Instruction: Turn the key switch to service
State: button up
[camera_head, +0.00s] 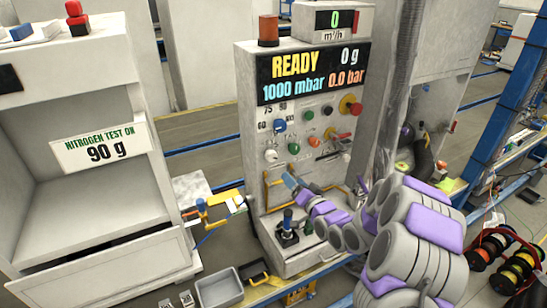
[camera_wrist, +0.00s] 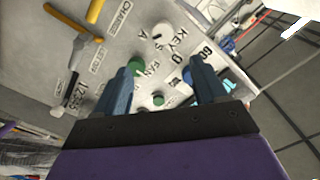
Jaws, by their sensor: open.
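The white key switch knob (camera_head: 271,155) is at the left of the control panel, below the blue knob. In the wrist view the white knob (camera_wrist: 162,30) sits beside the KEY label, with the marks 0, A and S around it. Its exact pointer direction is too small to tell. My gripper (camera_head: 290,182) is in front of the panel, below the knobs. In the wrist view my gripper (camera_wrist: 164,72) is open with nothing held between its blue fingers, and the knob lies beyond the fingertips, apart from them.
A green knob (camera_wrist: 137,65) labelled FAN is close to one finger. A blue knob (camera_head: 280,126) is above the key switch. Yellow handles (camera_head: 275,190) stick out below the knobs, and a blue-topped joystick (camera_head: 287,222) stands on the lower ledge. A red emergency button (camera_head: 355,109) is at the right.

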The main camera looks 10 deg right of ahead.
jog(key=b, duration=0.1)
send_near(272, 159)
jog(key=x, duration=0.5)
jog(key=b+x, duration=0.1)
jog(key=x, duration=0.3)
jog(key=shift+w+d+f, duration=0.1)
jog(key=shift+d, duration=0.2)
jog(key=shift+w+a, duration=0.15)
jog(key=shift+w, duration=0.2)
jog(key=shift+w+a, duration=0.4)
jog(key=shift+a, duration=0.05)
jog(key=shift+d, duration=0.1)
jog(key=shift+d, duration=0.1)
jog(key=c, duration=1)
